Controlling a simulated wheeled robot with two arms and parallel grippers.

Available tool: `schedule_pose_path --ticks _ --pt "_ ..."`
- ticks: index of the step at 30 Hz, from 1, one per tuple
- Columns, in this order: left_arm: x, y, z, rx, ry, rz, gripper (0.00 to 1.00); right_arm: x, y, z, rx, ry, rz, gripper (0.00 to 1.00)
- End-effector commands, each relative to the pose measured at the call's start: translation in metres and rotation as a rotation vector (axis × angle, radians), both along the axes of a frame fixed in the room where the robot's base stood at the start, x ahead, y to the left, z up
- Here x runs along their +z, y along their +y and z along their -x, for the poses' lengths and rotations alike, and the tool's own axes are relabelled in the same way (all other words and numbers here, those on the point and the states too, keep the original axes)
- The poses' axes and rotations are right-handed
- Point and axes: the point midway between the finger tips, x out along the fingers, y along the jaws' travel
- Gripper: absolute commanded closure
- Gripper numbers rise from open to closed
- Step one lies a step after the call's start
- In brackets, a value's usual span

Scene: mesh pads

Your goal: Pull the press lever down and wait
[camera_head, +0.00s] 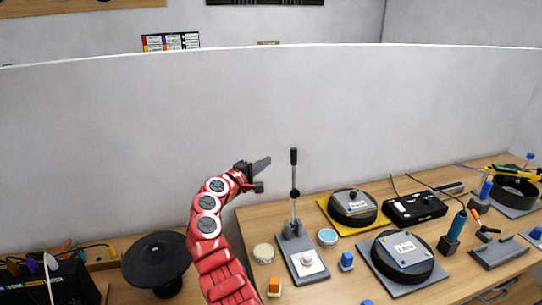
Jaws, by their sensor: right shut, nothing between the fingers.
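The press (308,274) stands on the wooden table, with a grey base and a pale round piece on it. Its lever (295,190) is a thin metal rod standing upright, with a black handle (294,157) at the top. My right gripper (263,168), on the red arm, is shut and empty. In the picture it is just left of the lever's handle, apart from it and at nearly the same height. The left gripper is not in view.
Black round devices (352,207) and (402,256) stand to the right. A pale partition (330,110) rises behind the table.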

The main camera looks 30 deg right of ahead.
Motion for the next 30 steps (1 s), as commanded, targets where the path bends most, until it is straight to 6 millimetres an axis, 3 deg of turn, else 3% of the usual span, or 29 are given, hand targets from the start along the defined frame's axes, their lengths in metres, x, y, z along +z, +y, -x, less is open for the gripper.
schedule_pose_path --ticks 14,30 --pt "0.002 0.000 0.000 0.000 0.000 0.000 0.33 0.003 -0.007 0.002 -0.018 0.002 -0.001 1.00" --pt "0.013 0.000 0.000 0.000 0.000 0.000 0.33 -0.003 -0.074 -0.029 -0.017 0.006 -0.003 1.00"
